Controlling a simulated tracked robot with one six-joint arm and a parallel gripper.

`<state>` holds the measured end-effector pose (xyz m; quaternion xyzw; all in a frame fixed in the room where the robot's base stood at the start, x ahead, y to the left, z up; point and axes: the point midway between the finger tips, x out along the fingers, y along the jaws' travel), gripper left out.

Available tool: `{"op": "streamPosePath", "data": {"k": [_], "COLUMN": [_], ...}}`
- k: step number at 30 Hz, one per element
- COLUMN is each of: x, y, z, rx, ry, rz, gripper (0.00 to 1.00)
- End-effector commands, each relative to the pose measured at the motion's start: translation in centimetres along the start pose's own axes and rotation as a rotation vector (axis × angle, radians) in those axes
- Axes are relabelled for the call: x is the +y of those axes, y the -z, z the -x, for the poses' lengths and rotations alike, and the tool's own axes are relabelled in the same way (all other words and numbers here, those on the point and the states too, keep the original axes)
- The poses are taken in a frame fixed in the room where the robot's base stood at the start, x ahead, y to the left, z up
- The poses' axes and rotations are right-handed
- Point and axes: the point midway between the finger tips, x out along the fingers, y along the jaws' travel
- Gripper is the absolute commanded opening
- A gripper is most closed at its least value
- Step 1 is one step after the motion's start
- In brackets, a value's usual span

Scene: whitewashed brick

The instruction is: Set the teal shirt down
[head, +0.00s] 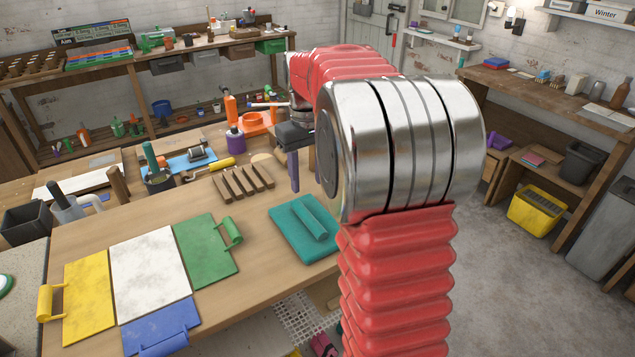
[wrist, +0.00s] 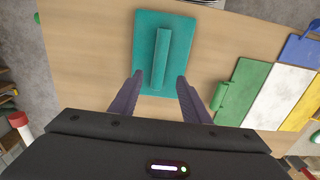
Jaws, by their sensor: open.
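The teal shirt (head: 287,234) lies as a flat folded rectangle on the wooden table, with a raised ridge along its middle. In the wrist view the teal shirt (wrist: 182,38) lies ahead of my gripper, flat on the wood. My gripper (wrist: 159,88) is open, with its two dark purple fingers apart on either side of the ridge's near end and nothing visible held between them. In the head view my gripper (head: 295,187) points down by the shirt's far edge. I cannot tell how high the fingertips are above the cloth.
Left of the shirt lie joined green (head: 205,255), white (head: 148,268), yellow (head: 88,300) and blue (head: 160,325) panels with roll-shaped handles. A slatted wooden rack (head: 243,182), a purple bottle (head: 235,138) and tools stand farther back. The table's front edge is close to the shirt.

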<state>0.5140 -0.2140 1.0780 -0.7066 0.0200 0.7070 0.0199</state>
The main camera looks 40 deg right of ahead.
Motion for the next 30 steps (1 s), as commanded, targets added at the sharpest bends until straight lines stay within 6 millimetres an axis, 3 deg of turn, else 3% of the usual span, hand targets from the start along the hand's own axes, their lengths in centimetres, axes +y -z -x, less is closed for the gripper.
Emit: {"op": "streamPosePath", "data": {"k": [20, 25, 30], "x": [-0.3, -2.3, -5.5], "y": [-0.2, -1.4, -3.6], "z": [0.3, 1.4, 2.9], "rx": [0.005, 0.037, 0.092], "ry": [-0.002, -0.012, -0.026], "rz": [0.001, 0.006, 0.015], "gripper": [0.43, 0.43, 0.43]}}
